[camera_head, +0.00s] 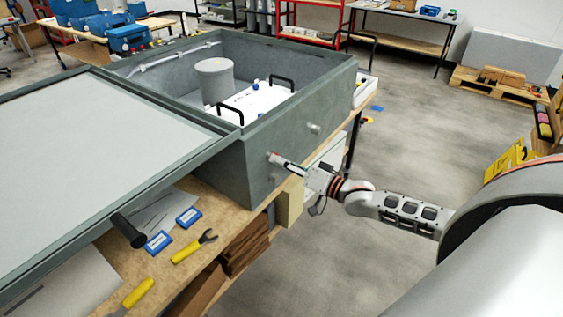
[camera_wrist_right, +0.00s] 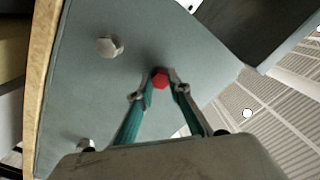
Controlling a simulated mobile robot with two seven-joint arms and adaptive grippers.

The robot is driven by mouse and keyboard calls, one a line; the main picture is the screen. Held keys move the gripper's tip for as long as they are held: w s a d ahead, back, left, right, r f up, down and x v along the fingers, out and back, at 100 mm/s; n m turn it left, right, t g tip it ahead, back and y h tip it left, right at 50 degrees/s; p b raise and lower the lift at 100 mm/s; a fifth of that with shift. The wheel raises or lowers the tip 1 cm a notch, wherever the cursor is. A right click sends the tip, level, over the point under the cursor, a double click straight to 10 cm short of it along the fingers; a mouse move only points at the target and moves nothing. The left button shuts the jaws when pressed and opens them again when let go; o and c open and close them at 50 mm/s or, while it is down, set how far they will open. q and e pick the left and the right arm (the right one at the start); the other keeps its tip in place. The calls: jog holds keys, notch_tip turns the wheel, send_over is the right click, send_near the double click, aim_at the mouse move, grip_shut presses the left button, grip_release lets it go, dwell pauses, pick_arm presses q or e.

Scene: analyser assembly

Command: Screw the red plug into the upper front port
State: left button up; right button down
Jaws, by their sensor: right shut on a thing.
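The grey-green analyser housing (camera_head: 275,150) stands open on a wooden bench. My right gripper (camera_head: 283,163) reaches in from the right to the housing's near wall. In the right wrist view, my right gripper's fingertips (camera_wrist_right: 160,88) are closed around the red plug (camera_wrist_right: 160,77), whose hexagonal head shows against the grey wall. Only a bit of red shows at the fingertips in the head view. The plug hides the port behind it, so I cannot tell how deep it sits. A pale fitting (camera_head: 314,128) sticks out of the same wall, further right. My left gripper is not in view.
Grey hex fittings (camera_wrist_right: 110,46) sit on the wall near the plug in the wrist view. The large lid panel (camera_head: 95,150) lies left of the housing. A yellow wrench (camera_head: 193,247) and blue boxes (camera_head: 188,217) lie on the bench.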

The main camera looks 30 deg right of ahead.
jog(key=shift+s+f+m, duration=0.1)
jog(key=shift+f+m, duration=0.1)
jog(key=shift+m, duration=0.1)
jog(key=c, duration=1.9)
grip_release()
jog(key=shift+o, duration=0.4)
jog(key=shift+r, duration=0.1)
jog(key=v, duration=0.7)
jog(key=shift+r, duration=0.2)
